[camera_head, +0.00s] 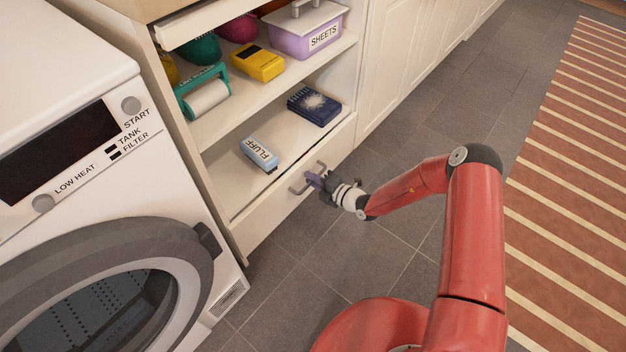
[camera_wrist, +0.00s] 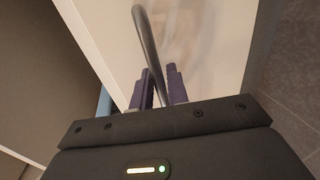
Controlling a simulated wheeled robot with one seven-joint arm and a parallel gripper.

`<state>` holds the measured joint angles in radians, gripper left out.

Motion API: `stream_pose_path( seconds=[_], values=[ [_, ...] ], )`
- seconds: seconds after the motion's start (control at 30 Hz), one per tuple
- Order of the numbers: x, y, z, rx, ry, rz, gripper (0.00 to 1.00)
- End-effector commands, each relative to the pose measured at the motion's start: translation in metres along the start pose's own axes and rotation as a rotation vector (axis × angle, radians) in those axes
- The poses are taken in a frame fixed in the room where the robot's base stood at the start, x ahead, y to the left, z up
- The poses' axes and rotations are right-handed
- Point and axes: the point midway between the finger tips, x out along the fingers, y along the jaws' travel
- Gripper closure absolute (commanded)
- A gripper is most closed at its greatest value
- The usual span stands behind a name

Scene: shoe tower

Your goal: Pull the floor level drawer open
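The floor level drawer (camera_head: 263,217) has a white front at the bottom of the shelf unit, and it looks flush or nearly flush with the unit. Its grey bar handle (camera_head: 299,189) sticks out from the front. My gripper (camera_head: 316,181) is at the handle, reaching in from the right. In the wrist view, the handle (camera_wrist: 146,35) curves down between the two purple fingers of my gripper (camera_wrist: 161,85). The fingers are close together on the bar, with the drawer front (camera_wrist: 215,50) behind. The finger contact is partly hidden in the head view.
A washing machine (camera_head: 75,150) with a round door stands at the left. The shelves above hold a FLUFF box (camera_head: 259,154), a dark blue box (camera_head: 314,106) and a SHEETS bin (camera_head: 303,35). Tiled floor (camera_head: 330,245) is clear before the drawer; a striped rug (camera_head: 570,200) lies right.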

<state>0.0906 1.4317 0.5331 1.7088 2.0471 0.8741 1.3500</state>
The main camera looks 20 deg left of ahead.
Motion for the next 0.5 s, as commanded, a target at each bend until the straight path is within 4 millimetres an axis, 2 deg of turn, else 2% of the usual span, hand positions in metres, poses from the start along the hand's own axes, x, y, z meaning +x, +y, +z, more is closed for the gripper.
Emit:
stream_pose_path(
  seconds=[0.1, 0.23, 0.5],
  values=[
    [-0.0002, 0.0, 0.0, 0.0, 0.0, 0.0, 0.84],
    [-0.0004, 0.0, 0.0, 0.0, 0.0, 0.0, 1.0],
    [-0.0006, -0.0001, 0.0, -0.001, 0.0, 0.0, 1.0]
  ],
)
